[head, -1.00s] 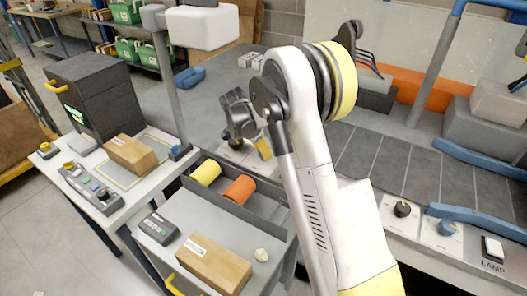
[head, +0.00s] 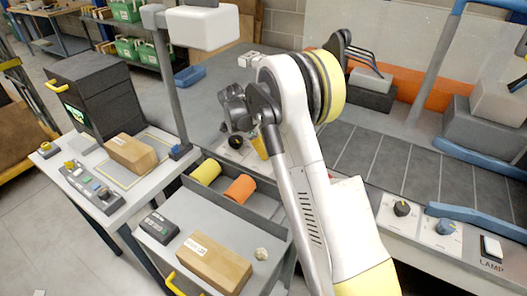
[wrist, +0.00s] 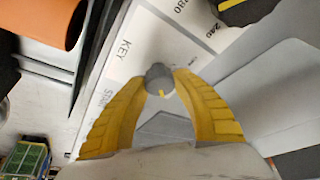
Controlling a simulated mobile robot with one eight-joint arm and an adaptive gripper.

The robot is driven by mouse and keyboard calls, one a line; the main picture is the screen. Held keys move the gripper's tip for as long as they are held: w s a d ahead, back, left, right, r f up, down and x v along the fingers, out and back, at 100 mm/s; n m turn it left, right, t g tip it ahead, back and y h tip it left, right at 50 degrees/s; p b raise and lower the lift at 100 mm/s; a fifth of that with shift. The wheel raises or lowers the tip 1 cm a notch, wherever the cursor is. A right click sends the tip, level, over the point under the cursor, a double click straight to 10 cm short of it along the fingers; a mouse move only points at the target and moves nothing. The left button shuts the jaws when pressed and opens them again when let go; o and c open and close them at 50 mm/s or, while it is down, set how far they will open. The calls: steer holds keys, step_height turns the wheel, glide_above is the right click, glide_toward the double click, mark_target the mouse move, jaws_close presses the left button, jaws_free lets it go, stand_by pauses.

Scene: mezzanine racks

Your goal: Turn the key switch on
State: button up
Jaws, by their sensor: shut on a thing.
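The key switch (wrist: 160,77) is a round grey knob with a small yellow mark, on a light panel beside the printed word KEY in the wrist view. My gripper (wrist: 163,84) has its yellow fingers closed around this knob, one fingertip on each side. In the head view, a yellow finger of my gripper (head: 259,147) shows at the panel along the bench's front edge. The key switch cannot be made out there, as my arm and fingers cover that spot.
A black knob (head: 236,142) stands on the panel just left of my gripper. A grey tray (head: 262,206) holds a yellow cylinder (head: 205,172) and an orange cylinder (head: 240,188). Further right are a dial (head: 402,208), a blue knob (head: 445,227) and a LAMP switch (head: 492,247).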

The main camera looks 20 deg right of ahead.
steer(key=o, duration=1.2)
steer(key=shift+r, duration=0.1)
steer(key=v, duration=1.1)
steer(key=shift+a+r, duration=0.2)
steer(key=shift+r, duration=0.15)
